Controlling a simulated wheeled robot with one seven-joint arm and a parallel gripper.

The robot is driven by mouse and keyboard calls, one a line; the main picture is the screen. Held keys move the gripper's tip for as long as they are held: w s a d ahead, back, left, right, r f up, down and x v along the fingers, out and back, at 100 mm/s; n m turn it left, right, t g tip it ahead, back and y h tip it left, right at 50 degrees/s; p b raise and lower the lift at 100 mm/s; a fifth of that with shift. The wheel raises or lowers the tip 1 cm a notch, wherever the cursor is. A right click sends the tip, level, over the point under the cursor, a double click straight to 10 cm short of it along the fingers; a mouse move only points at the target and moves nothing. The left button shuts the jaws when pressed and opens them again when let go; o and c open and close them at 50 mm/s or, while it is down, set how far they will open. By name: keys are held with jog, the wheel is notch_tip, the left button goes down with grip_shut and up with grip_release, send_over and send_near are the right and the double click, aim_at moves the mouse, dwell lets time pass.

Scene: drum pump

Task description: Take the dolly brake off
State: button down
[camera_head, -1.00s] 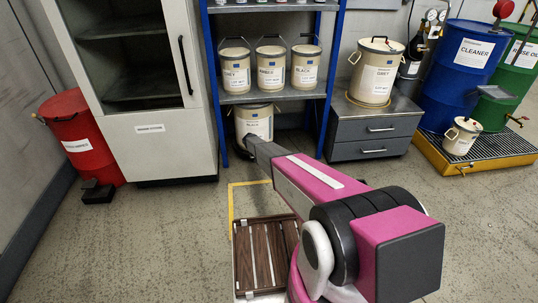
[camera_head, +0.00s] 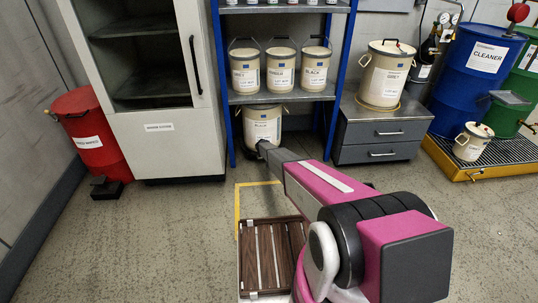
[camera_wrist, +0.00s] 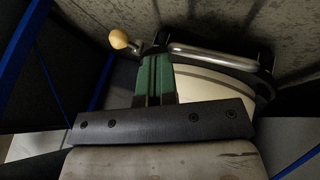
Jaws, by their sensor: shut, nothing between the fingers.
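A cream pail labelled BLACK (camera_head: 262,122) stands low under the blue rack's lower shelf. My arm reaches down to its base, and my gripper's end (camera_head: 264,149) is close in front of it. In the wrist view my gripper (camera_wrist: 155,80) shows green finger pads that are shut and empty. Beyond them is the pail's pale side (camera_wrist: 198,86), with a dark dolly-like edge and a metal bar (camera_wrist: 212,54) by it. A small lever with a pale yellow knob (camera_wrist: 118,38), likely the brake, is just left of the fingertips. Its contact with my fingers cannot be told.
The blue rack (camera_head: 223,90) has uprights on both sides of the low pail. A grey drawer cabinet (camera_head: 380,134) stands right, and a white cabinet (camera_head: 165,150) left.

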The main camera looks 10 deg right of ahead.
jog(key=d+f, duration=0.1)
jog(key=w+d, duration=0.1)
jog(key=d, duration=0.1)
jog(key=d+f, duration=0.1)
jog(key=shift+w+d+f, duration=0.25)
jog(key=shift+d+f, duration=0.05)
jog(key=shift+d, duration=0.05)
jog(key=shift+d, duration=0.1)
